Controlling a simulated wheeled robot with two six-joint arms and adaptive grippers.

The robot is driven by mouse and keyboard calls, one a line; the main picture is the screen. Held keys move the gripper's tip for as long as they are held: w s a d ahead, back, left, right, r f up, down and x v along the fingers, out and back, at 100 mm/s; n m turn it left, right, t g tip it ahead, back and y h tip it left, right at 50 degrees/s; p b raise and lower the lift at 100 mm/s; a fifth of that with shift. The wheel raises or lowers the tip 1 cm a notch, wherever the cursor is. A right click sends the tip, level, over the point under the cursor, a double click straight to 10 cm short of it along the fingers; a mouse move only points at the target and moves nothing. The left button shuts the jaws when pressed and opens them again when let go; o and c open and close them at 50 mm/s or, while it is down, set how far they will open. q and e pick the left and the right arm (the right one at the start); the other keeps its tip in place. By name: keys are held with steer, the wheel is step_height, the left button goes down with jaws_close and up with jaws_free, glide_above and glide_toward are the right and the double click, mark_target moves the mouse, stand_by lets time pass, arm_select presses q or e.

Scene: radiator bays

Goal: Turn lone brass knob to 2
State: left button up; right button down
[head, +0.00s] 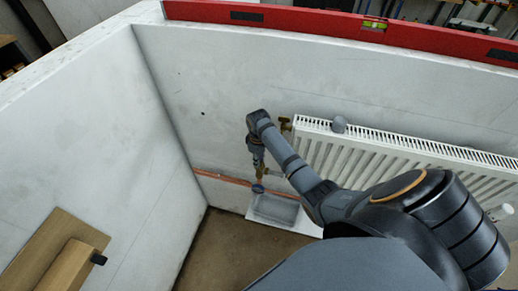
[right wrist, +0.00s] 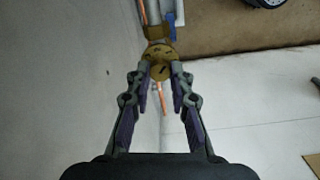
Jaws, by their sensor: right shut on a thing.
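The brass knob (right wrist: 160,72) sits between my right fingertips in the right wrist view, in front of a larger brass disc (right wrist: 159,50) with dark marks. A short dark line shows on the knob; I cannot read which number it points to. My right gripper (right wrist: 160,77) is shut on the knob, one finger on each side. In the head view my right gripper (head: 259,164) reaches down at the radiator's left end, just above the copper pipe; the knob there is too small to make out clearly. My left gripper is not in view.
A white radiator (head: 390,163) hangs on the grey wall, with a brass fitting (head: 285,124) at its upper left. A grey tray (head: 276,209) lies below my gripper. A copper pipe (head: 222,178) runs low along the wall. A red spirit level (head: 280,19) lies on the wall top.

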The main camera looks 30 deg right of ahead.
steer(key=n+p, duration=0.2)
steer(key=n, duration=0.1)
steer(key=shift+r+n, duration=0.1)
steer(key=shift+n, duration=0.2)
steer(key=shift+s+n+p, duration=0.1)
steer(key=shift+n+p, duration=0.75)
steer(key=shift+n, duration=1.05)
steer(key=c, duration=1.2)
jaws_free()
